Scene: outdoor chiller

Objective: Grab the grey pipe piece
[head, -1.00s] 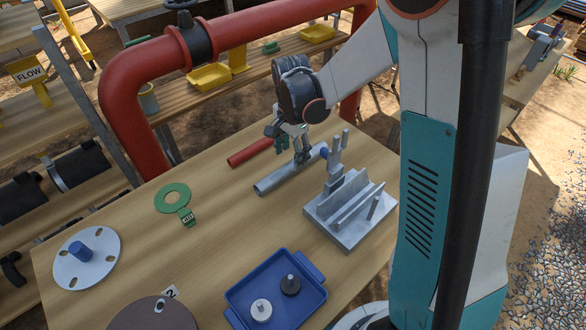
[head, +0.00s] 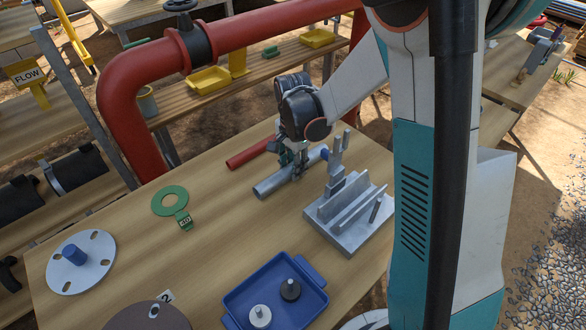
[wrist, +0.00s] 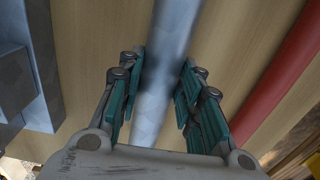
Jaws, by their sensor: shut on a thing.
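The grey pipe piece (head: 271,185) lies on the wooden table near its far right side, with a blue end at its right. My gripper (head: 296,163) is over the pipe and shut on it near its middle. In the wrist view the pipe (wrist: 168,45) runs between the two teal-padded fingers of my gripper (wrist: 161,88). The pipe still appears to rest on the table. Part of the pipe is hidden behind the fingers.
A red pipe piece (head: 249,154) lies just behind the grey one. A grey metal fixture with upright plates (head: 350,217) stands close to the front right.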

